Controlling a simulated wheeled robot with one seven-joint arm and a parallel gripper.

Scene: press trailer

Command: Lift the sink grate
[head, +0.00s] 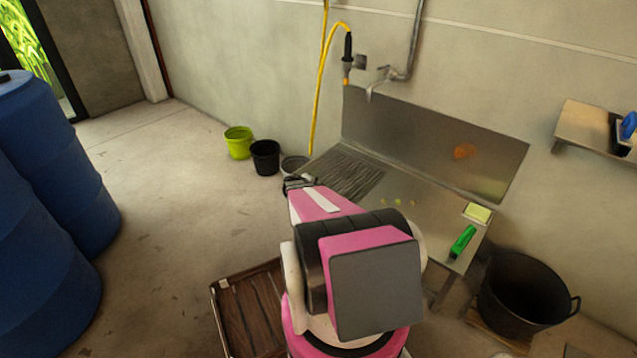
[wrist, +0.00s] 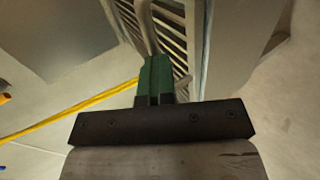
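The sink grate (head: 350,174) is a dark slatted panel at the left end of the steel sink (head: 410,205). In the head view my gripper (head: 299,183) is at the grate's near left end, partly hidden by my pink and black arm. In the wrist view the grate's pale slats (wrist: 178,32) rise beyond my gripper (wrist: 156,68). Its green fingertips are close together, and a grey curved bar of the grate runs into them. The grip itself is partly hidden by the fingers. I cannot tell whether the grate is raised.
A yellow hose (head: 321,75) hangs beside the tap (head: 374,85). A green bucket (head: 238,143) and a black bucket (head: 265,157) stand left of the sink. A green brush (head: 462,242) and a yellow sponge (head: 478,213) lie at its right end. Blue barrels (head: 50,170) stand left.

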